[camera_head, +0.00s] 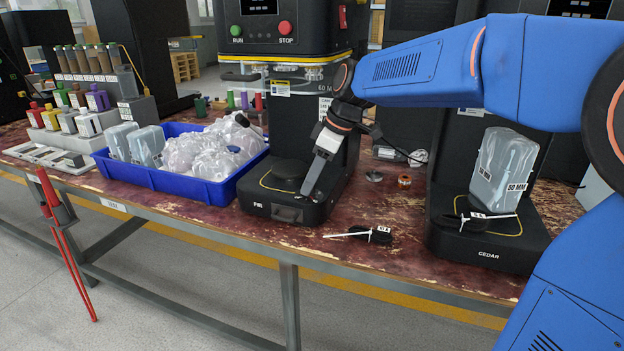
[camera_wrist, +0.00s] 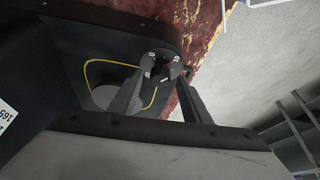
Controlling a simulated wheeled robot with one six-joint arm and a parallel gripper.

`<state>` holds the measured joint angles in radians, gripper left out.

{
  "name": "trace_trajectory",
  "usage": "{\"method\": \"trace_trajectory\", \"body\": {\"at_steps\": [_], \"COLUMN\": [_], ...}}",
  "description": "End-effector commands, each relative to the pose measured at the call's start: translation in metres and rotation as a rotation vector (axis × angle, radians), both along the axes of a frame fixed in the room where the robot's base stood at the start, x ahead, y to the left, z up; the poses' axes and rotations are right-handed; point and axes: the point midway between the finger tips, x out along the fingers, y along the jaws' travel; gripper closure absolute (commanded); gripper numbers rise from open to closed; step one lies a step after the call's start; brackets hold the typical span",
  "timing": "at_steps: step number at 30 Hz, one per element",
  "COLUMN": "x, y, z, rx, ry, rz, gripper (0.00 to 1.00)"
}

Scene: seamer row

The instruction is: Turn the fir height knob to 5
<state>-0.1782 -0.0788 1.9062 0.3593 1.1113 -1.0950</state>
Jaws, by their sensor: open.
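The fir height knob (camera_wrist: 162,66) is a small dark round dial with white marks at the machine's edge in the wrist view. I can make out a 0 and a 10, but its setting is too small to read surely. My gripper (camera_wrist: 162,80) is open, its two fingers on either side of the knob's near part, and I cannot tell whether they touch it. In the head view the black FIR machine (camera_head: 258,207) stands at the middle of the bench. My gripper (camera_head: 311,189) points down at its base's right side, and the knob is hidden there.
A blue bin (camera_head: 190,187) of clear containers stands left of the machine. The CEDAR machine (camera_head: 488,254) with a clear container (camera_head: 503,165) stands to the right.

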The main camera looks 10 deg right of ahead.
Motion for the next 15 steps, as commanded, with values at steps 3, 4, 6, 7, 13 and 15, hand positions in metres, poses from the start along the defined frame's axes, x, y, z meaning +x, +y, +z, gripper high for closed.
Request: {"method": "trace_trajectory", "body": {"at_steps": [3,4,6,7,13,15], "x": [-0.001,-0.002,-0.004,-0.005,-0.009,-0.01], "y": [-0.005,-0.007,-0.011,-0.013,-0.021,-0.023], "z": [0.014,0.018,0.028,0.033,0.056,0.061], "rx": [0.0,0.001,0.0,0.0,0.0,0.0], "ry": [-0.004,-0.003,-0.004,-0.003,-0.003,-0.002], "rz": [-0.002,-0.001,-0.002,-0.002,-0.001,-0.001], "gripper": [0.56,0.56,0.56,0.56,0.56,0.56]}}
